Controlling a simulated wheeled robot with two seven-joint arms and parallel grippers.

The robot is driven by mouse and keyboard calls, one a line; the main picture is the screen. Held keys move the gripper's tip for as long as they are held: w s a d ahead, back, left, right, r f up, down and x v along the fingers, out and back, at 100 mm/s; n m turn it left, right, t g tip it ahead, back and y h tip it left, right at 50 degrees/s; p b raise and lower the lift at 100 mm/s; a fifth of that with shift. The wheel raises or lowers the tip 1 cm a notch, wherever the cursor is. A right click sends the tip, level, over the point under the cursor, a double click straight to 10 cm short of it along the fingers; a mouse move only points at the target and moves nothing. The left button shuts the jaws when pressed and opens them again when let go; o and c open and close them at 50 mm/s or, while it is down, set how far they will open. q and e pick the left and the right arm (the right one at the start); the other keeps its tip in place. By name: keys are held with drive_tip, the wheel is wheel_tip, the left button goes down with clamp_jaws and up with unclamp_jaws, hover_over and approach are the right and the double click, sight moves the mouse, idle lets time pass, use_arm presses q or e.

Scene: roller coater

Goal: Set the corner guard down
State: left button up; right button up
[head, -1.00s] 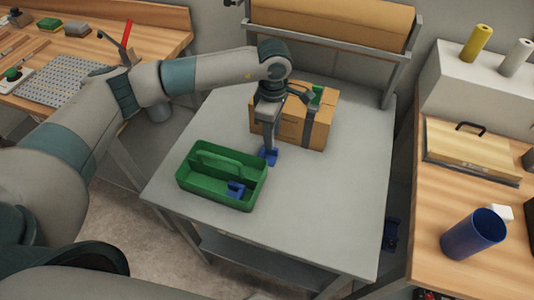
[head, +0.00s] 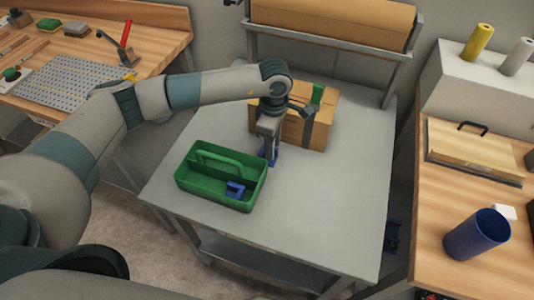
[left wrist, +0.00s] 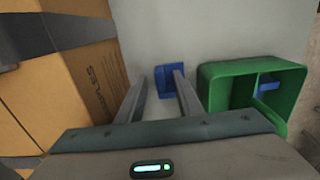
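A blue corner guard (head: 274,155) is on the grey table, between the green tote and the cardboard box. In the left wrist view the corner guard (left wrist: 171,80) lies at the fingertips, close against the right-hand finger; I cannot tell whether they touch. My left gripper (head: 268,150) points down over it, and its fingers (left wrist: 158,88) stand apart with a gap at the left. The gripper hides part of the guard in the head view. My right gripper is not in view.
A green tote (head: 222,202) holds another blue piece (head: 235,190). A cardboard box (head: 318,130) stands right behind the gripper. The table's front and right (head: 330,215) are clear. A wooden bench with a blue cup (head: 476,236) is at the right.

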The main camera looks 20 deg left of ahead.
use_arm(q)
drive_tip(key=shift+c, duration=0.6)
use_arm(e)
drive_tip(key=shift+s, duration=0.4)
use_arm(q)
clamp_jaws()
drive_tip(key=shift+r, duration=0.1)
